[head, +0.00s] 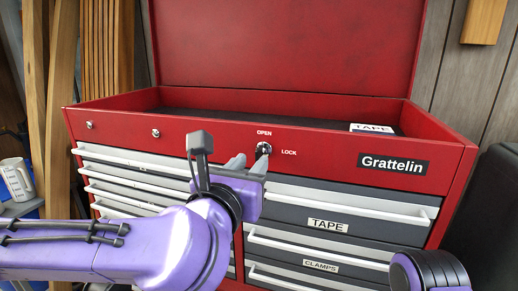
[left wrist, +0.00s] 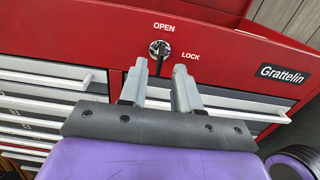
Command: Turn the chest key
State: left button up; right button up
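The red tool chest (head: 215,137) stands ahead with its lid up. The dark chest key (head: 263,149) sits in the lock on the front panel, below the word OPEN and left of LOCK. It also shows in the left wrist view (left wrist: 159,49). Its exact angle is hard to tell. My left gripper (head: 249,161) is in front of the lock, a little below the key. In the left wrist view its two grey fingers (left wrist: 160,70) are apart, with the key just beyond and between their tips. Contact with the key is not visible. My right gripper is out of the picture.
White drawer handles (head: 340,211) stick out below the lock, on drawers labelled TAPE and CLAMPS. Wooden boards (head: 62,60) and a white mug (head: 16,180) are at the left. My right arm shows at the lower right.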

aim_at(256, 157)
pick_arm(q)
jog(key=p+x, duration=0.1)
jog(key=x, duration=0.3)
jog(key=shift+w+d+r, duration=0.1)
jog(key=shift+w+r, duration=0.05)
jog(key=shift+w, duration=0.1)
jog(key=shift+w+d, duration=0.15)
jog(key=shift+w, duration=0.15)
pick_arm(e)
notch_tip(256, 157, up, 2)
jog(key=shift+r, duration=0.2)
pick_arm(q)
grip_shut()
